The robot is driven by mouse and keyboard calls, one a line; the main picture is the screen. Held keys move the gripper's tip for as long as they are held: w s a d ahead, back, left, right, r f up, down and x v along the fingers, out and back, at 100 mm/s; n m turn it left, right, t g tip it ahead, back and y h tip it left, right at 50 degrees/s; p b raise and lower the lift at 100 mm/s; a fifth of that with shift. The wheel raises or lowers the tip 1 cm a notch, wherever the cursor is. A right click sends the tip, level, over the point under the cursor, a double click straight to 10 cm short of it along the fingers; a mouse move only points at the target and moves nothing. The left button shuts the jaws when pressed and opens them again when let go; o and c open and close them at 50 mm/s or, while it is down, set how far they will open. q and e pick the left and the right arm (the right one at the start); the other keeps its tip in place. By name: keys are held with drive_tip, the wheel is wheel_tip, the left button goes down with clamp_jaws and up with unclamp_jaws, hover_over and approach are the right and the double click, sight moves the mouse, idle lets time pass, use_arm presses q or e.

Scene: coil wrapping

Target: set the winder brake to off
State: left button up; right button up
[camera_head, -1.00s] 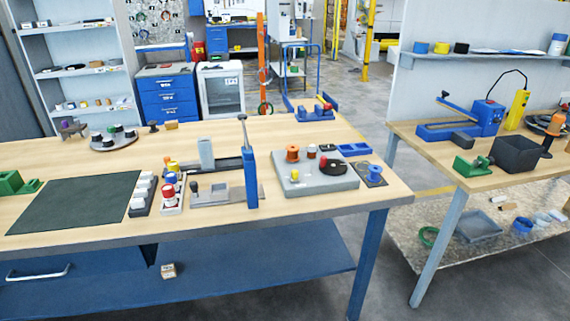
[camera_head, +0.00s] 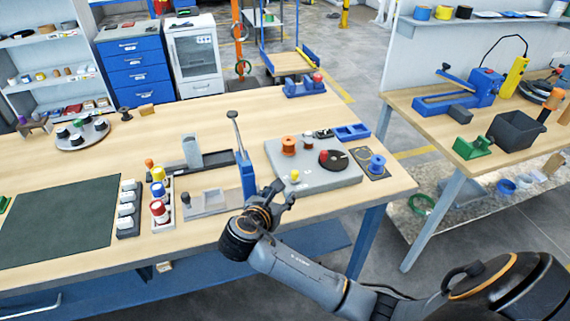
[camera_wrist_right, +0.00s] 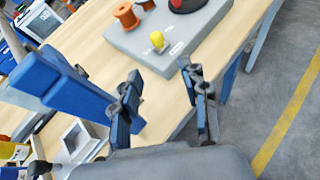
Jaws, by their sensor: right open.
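The winder looks to be the grey base unit (camera_head: 318,178) at the right end of the table; it also shows in the wrist view (camera_wrist_right: 200,37). It carries an orange spool (camera_head: 289,144), a black disc with a red part (camera_head: 333,159) and a small yellow knob (camera_head: 295,176). The yellow knob stands upright near the front edge beside small label markings, larger in the wrist view (camera_wrist_right: 157,40). I cannot read which label it points at. My right gripper (camera_head: 274,193) is open and empty, in front of the base's near left corner and apart from the knob. My left gripper is not in view.
A blue upright post (camera_head: 246,174) with a lever stands close left of my right gripper. A blue spool (camera_head: 376,163) sits right of the base. A second table (camera_head: 417,133) is at the right.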

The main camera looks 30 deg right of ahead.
sight(294, 173)
drive_tip(key=shift+n, duration=0.3)
drive_tip(key=x, duration=0.4)
drive_tip(key=r+p+x, duration=0.1)
drive_tip(key=x, duration=0.8)
drive_tip(key=shift+w+d, duration=0.45)
drive_tip(key=shift+w, duration=0.05)
clamp_jaws()
